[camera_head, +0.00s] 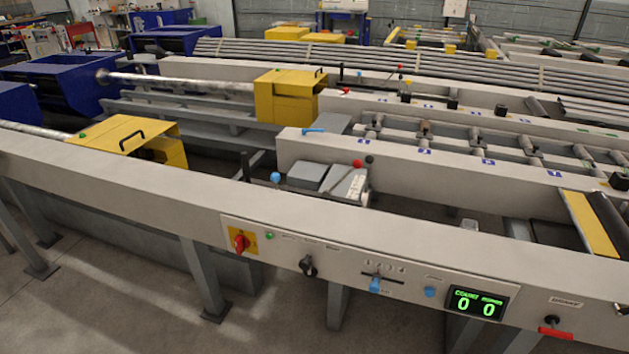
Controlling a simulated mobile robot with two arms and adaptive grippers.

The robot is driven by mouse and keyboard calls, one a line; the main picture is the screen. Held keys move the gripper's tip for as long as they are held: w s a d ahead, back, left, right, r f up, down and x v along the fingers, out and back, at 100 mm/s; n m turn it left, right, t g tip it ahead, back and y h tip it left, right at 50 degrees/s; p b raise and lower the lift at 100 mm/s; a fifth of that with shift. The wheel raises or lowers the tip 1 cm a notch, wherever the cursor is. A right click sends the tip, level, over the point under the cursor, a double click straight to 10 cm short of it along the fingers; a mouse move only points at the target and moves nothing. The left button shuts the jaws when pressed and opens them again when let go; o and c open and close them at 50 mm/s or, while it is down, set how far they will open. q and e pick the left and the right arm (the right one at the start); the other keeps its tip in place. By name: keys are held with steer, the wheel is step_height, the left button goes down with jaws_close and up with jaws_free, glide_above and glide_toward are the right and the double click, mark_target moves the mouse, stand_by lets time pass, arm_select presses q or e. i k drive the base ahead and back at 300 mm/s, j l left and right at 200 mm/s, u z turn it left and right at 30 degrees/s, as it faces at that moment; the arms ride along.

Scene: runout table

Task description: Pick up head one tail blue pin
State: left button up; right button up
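A small blue bar, which looks like a blue pin (313,130), lies flat on the near end of the light beam (330,146), left of a row of rollers. A blue ball knob (276,177) stands on a thin stem beside a grey block mechanism (330,182) lower down. I cannot tell for certain which of these is the named pin. Neither of my grippers shows in the view, so nothing is seen held.
The long front rail (130,185) crosses the foreground with a control panel (350,270) and a green counter display (477,303). Yellow covers (285,97) (128,140) and blue machines (60,85) stand at left. A bundle of pipes (380,62) lies behind.

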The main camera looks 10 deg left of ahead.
mark_target(275, 176)
steer(key=i+j+z, duration=0.3)
steer(key=j, duration=0.4)
steer(key=j+z, duration=0.25)
steer(key=j, duration=0.45)
steer(key=j+z, duration=0.3)
steer(key=j, duration=0.45)
steer(key=i, duration=0.05)
